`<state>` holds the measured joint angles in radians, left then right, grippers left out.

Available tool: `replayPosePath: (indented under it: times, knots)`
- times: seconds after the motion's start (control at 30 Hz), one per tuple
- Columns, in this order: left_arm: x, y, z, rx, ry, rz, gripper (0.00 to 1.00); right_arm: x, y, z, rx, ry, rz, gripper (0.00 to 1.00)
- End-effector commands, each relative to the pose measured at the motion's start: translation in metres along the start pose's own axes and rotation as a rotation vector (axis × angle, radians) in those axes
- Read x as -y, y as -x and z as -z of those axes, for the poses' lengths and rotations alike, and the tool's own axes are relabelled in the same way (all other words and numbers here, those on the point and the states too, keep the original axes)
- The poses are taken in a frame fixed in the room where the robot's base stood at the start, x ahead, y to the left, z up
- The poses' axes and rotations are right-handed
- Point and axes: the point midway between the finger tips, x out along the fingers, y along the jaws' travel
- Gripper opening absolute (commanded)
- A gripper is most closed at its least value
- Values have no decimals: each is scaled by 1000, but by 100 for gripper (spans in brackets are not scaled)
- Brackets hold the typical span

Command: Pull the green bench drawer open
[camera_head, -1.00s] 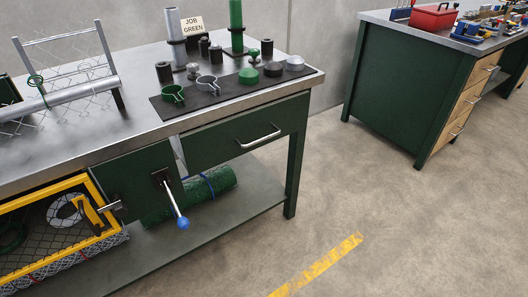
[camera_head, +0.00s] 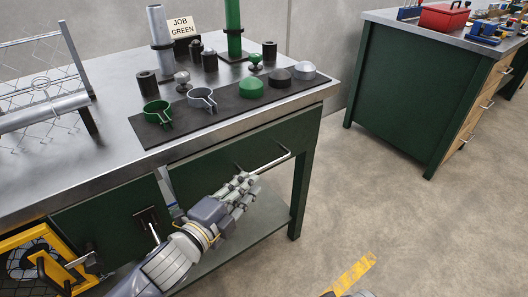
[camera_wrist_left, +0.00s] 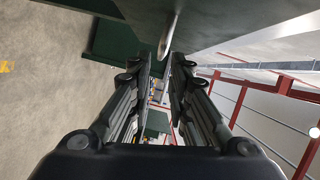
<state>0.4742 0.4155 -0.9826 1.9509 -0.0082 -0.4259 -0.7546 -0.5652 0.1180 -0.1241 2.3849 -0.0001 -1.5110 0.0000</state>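The green drawer front (camera_head: 222,166) sits under the right part of the bench top and looks flush with the bench frame. Its metal bar handle (camera_head: 272,163) is partly hidden behind my left gripper (camera_head: 246,182), which is right at the handle's left part. In the left wrist view the handle (camera_wrist_left: 168,36) shows just ahead of the fingertips, in line with the gap between them. The left gripper (camera_wrist_left: 162,66) is open, with a narrow gap between its fingers and no clear contact with the bar.
A dark mat (camera_head: 228,113) on the bench top (camera_head: 108,152) carries green and grey clamps and caps. A lever (camera_head: 154,232) stands left of the drawer, close to my left arm. A second green bench (camera_head: 405,95) stands at the right, with open floor between.

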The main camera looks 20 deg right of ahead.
Motion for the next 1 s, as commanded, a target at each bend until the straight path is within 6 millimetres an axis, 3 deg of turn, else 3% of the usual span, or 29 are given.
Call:
replayPosePath:
  times: [0.2,0.6,1.0]
  knots:
    - [0,-28,2,-3,-2,3,18,0,16,0,-11,-1,-1,40]
    - [0,-96,0,-1,1,1,18,0,9,-5,-10,-1,-2,40]
    - [1,-107,0,0,1,1,18,0,8,-5,-10,-1,-2,40]
